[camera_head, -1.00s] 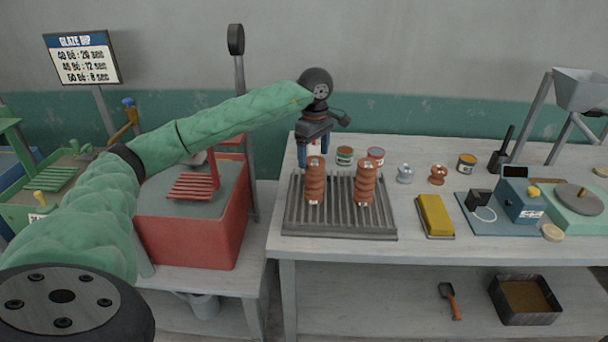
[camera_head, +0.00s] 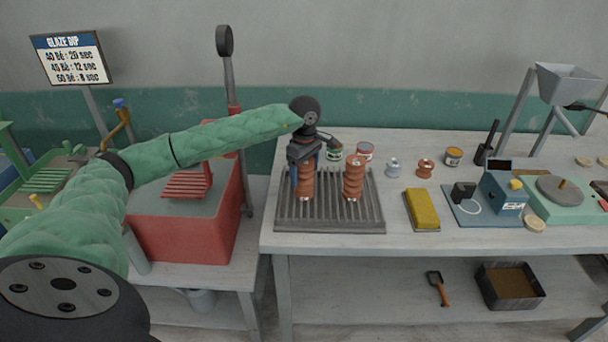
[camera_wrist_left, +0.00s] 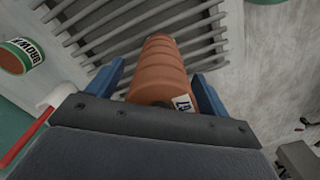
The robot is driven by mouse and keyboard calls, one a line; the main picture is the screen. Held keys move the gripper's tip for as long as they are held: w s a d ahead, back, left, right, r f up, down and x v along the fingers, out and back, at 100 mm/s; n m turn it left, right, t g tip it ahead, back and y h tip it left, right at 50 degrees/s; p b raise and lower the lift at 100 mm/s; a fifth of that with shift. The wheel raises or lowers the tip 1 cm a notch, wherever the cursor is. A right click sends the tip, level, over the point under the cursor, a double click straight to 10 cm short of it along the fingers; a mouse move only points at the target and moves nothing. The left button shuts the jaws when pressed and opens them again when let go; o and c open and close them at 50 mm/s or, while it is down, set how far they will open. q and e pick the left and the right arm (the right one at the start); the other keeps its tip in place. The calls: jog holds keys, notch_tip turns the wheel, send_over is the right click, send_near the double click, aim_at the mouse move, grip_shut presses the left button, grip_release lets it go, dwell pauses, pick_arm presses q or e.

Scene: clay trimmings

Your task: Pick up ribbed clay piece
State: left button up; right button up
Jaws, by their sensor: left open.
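Two ribbed, orange-brown clay pieces stand upright on a grey slatted rack (camera_head: 330,220) on the table. My left gripper (camera_head: 304,188) is open at the left ribbed clay piece (camera_head: 306,182), with its blue fingers around the upper part. In the left wrist view this clay piece (camera_wrist_left: 160,65) lies between the two open fingers (camera_wrist_left: 160,85), and a small white label shows near its end. The right ribbed clay piece (camera_head: 353,176) stands apart from the gripper. My right gripper is not in view.
A red tank (camera_head: 190,230) stands left, beside a tall post.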

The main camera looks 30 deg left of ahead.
pick_arm(q)
jog(key=shift+d+f, duration=0.1)
jog(key=shift+c, duration=0.3)
jog(key=c, duration=1.4)
